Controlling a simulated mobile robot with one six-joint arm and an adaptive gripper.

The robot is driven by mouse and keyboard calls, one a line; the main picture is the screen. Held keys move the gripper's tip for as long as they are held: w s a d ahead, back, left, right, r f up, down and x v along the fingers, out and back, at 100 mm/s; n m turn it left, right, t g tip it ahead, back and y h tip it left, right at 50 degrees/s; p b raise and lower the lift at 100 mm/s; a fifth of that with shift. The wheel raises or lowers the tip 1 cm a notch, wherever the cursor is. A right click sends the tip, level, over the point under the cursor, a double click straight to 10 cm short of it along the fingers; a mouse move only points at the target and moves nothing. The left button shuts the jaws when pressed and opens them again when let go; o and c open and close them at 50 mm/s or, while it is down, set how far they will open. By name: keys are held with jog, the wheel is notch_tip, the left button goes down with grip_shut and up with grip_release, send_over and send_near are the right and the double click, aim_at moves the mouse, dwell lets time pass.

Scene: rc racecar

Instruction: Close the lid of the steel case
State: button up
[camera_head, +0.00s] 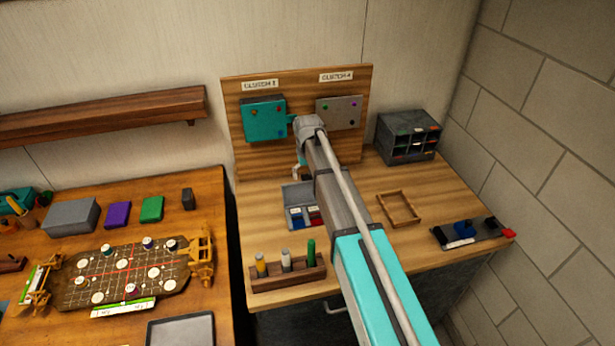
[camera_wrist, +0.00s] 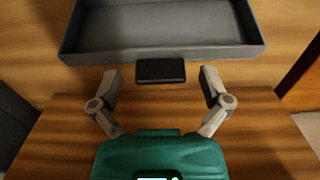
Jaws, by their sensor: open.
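The small grey steel case (camera_head: 290,192) lies open on the right-hand bench, with blue and red items inside it. My arm hides its right side in the head view. In the wrist view, an empty, shallow grey tray-like part (camera_wrist: 82,30), apparently the opened lid, fills the top of the picture. A dark tab (camera_wrist: 160,71) sticks out from its near edge. My gripper (camera_wrist: 160,78) is open, with one finger on each side of the tab and a gap on both sides. In the head view, my gripper (camera_head: 299,171) is just behind the case, partly hidden.
A wooden rack with pens (camera_head: 288,273) stands in front of the case. An empty wooden frame (camera_head: 399,209) lies to the right. The upright board (camera_head: 297,80) with a teal box (camera_head: 264,120) rises behind. A dark cubby unit (camera_head: 408,137) stands at the back right.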

jog(key=c, duration=1.3)
jog(key=shift+c, duration=0.2)
jog(key=shift+s+d, duration=0.1)
jog(key=shift+d, duration=0.1)
jog(key=shift+s, duration=0.1)
